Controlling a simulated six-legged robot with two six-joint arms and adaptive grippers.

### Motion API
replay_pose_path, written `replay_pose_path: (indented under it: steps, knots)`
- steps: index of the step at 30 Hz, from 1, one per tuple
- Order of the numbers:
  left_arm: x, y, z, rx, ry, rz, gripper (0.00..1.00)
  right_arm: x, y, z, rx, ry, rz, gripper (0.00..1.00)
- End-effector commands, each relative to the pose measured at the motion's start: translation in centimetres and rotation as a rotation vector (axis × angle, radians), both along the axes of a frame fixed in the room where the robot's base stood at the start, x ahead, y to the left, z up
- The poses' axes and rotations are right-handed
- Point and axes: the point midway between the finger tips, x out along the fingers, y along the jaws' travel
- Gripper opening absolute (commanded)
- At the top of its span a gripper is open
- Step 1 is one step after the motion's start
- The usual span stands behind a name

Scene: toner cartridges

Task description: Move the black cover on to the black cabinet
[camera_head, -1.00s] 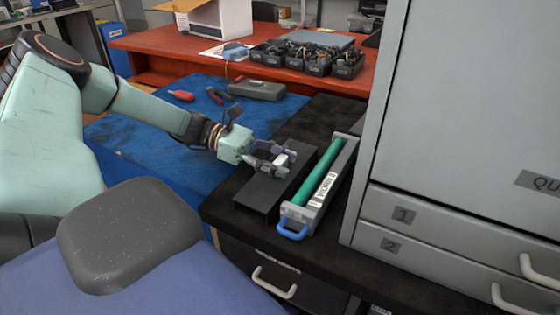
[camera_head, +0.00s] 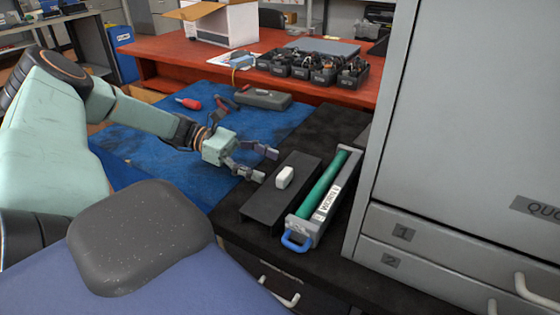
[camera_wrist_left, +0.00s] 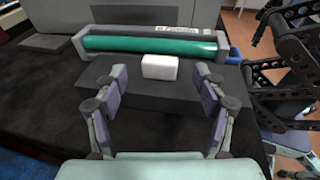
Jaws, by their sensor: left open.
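The black cover (camera_head: 262,206) is a long dark slab with a white block-shaped knob (camera_head: 285,177) on top. It lies flat on the top of the black cabinet (camera_head: 330,262), beside the toner cartridge (camera_head: 322,196) with its green roller and blue handle. My left gripper (camera_head: 266,165) is open and empty, just left of the knob and apart from it. In the left wrist view the open fingers (camera_wrist_left: 162,88) point toward the cover (camera_wrist_left: 145,97), with the knob (camera_wrist_left: 160,67) ahead between them. My right gripper is not in view.
A tall grey cabinet (camera_head: 470,110) with numbered drawers stands close on the right. A blue mat (camera_head: 165,150) with a red-handled tool (camera_head: 188,103) and a grey case (camera_head: 263,99) lies behind. Black bins (camera_head: 312,68) stand on the red bench (camera_head: 190,70).

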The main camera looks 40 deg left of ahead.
Motion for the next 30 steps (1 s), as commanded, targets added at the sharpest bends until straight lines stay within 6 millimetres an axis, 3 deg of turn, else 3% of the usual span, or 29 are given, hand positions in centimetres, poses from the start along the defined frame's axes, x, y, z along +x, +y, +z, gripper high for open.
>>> replay_pose_path:
  steps: [3, 10, 24, 30]
  knots:
    - [-1.0, 2.3, 0.5, 0.004, 0.002, 0.003, 0.7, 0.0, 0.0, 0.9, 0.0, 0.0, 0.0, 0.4]
    - [-2.2, 4.9, 1.0, 0.001, 0.003, 0.0, 0.7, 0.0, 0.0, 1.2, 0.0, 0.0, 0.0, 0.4]
    - [-2.5, 5.5, 1.3, 0.0, 0.001, -0.001, 0.7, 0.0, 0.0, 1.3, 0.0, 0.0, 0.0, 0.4]
    - [-2.5, 5.5, 3.8, 0.0, 0.001, -0.001, 0.7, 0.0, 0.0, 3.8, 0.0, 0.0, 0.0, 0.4]
